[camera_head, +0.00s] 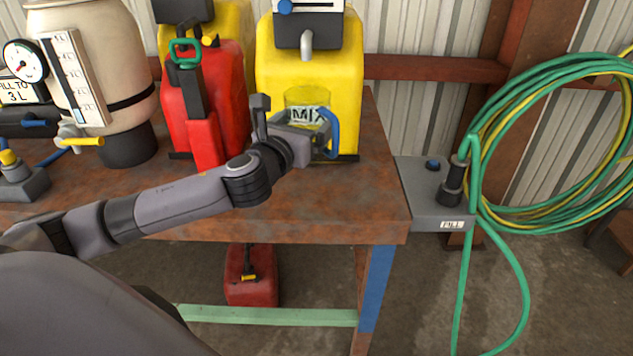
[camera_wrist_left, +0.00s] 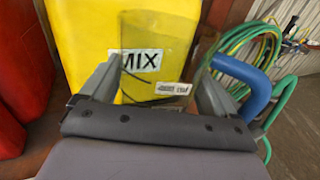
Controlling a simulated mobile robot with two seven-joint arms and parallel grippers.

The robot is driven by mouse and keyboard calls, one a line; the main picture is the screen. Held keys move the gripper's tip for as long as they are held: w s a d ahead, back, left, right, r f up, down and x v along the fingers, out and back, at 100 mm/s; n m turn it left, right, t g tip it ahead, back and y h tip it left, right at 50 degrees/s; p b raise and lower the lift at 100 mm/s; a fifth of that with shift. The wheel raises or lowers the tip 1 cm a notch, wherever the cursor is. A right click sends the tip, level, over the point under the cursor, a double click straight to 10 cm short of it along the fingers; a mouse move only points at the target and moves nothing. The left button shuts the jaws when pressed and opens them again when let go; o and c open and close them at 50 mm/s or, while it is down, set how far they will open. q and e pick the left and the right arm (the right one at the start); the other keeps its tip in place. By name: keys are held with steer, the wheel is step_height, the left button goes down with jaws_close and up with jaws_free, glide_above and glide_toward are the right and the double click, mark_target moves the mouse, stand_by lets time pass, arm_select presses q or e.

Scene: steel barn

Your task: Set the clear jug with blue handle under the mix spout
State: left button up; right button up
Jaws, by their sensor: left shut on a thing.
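The clear jug (camera_head: 307,97) with a blue handle (camera_head: 334,131) is in front of the yellow container (camera_head: 268,70) marked MIX, its rim below the grey mix spout (camera_head: 306,44) in the head view. My left gripper (camera_head: 291,124) is shut on the jug's body from the near left and hides its lower part. I cannot tell whether its base touches the bench. In the left wrist view, the jug (camera_wrist_left: 160,92) stands between the two fingers (camera_wrist_left: 158,95), its handle to the right, the MIX label showing through it. My right gripper is not in view.
The rusty bench (camera_head: 290,212) carries a red container (camera_head: 215,90) left of the yellow one and a beige tank (camera_head: 95,40) farther left. A grey box (camera_head: 425,195) is fixed at the right end, beside a coiled green hose (camera_head: 485,110). The bench's right front is bare.

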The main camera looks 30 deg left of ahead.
arm_select(q)
steer(key=shift+w+f, duration=0.15)
steer(key=shift+f, duration=0.15)
step_height(320, 180, down, 4)
steer(key=shift+f+b, duration=0.25)
steer(key=shift+b, duration=0.4)
steer(key=shift+f+b, duration=0.5)
steer(key=shift+f, duration=1.8)
steer(key=shift+f, duration=0.1)
steer(key=o, duration=0.7)
steer(key=shift+f, duration=0.1)
steer(key=shift+o, duration=0.6)
steer(key=shift+r, duration=0.3)
steer(key=shift+s+f, duration=0.2)
steer(key=shift+s, duration=0.2)
steer(key=s+d, duration=0.1)
steer(key=s, duration=1)
steer(key=shift+d+b, duration=0.3)
steer(key=shift+d, duration=0.1)
